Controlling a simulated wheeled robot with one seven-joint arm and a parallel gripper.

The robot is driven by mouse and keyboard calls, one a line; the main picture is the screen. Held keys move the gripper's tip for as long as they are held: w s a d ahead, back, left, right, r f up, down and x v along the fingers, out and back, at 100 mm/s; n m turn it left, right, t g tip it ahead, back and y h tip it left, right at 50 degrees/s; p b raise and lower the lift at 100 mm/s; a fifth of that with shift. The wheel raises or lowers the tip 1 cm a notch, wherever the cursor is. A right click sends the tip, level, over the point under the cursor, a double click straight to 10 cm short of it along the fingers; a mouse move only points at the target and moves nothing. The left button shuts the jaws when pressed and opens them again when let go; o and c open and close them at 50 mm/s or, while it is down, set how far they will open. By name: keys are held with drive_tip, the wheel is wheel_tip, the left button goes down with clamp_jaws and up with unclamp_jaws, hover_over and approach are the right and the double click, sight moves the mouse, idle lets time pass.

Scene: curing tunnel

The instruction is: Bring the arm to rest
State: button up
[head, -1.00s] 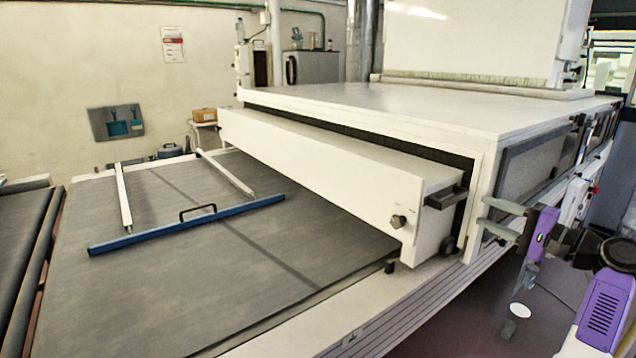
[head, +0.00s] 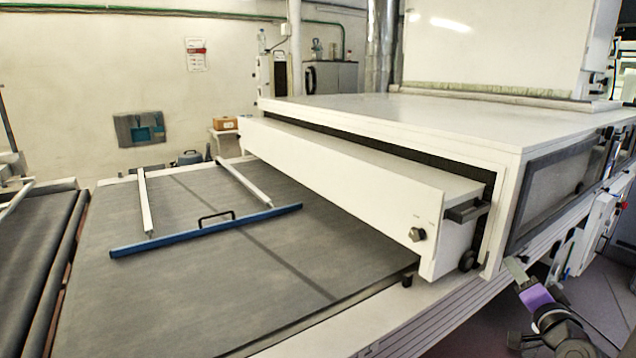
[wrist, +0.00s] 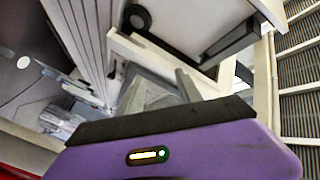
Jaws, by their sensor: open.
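My gripper (head: 534,270) is at the lower right of the head view, with its purple body tilted and its fingers pointing up. It is in front of the white tunnel machine's right side. In the wrist view my gripper (wrist: 158,84) is open, with two grey fingers apart above the purple body. Nothing shows between the fingers. The rest of my arm is partly cut off by the lower edge of the head view.
The white tunnel housing (head: 430,120) fills the middle right, with a black handle (head: 467,212) at its near corner. A dark conveyor belt (head: 190,300) carries a blue bar (head: 205,232). Grey floor (head: 600,290) lies beyond my gripper at right.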

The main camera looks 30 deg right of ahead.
drive_tip(key=s+a+f+n+t+y, duration=0.15)
drive_tip(key=a+n, duration=0.25)
drive_tip(key=a, duration=0.6)
drive_tip(key=s+a+f+n+t+y, duration=0.1)
drive_tip(key=s+a+f+n, duration=0.2)
drive_tip(key=a, duration=0.7)
drive_tip(key=s+a+f+n+t+y, duration=0.15)
drive_tip(key=a+n, duration=0.25)
drive_tip(key=a, duration=0.7)
drive_tip(key=s+a+f+n+g+y, duration=0.2)
drive_tip(key=s+a+n+y, duration=0.4)
drive_tip(key=s+a, duration=1)
drive_tip(key=a+y, duration=0.2)
drive_tip(key=a, duration=0.2)
drive_tip(key=shift+f+n, duration=0.3)
drive_tip(key=shift+f, duration=0.05)
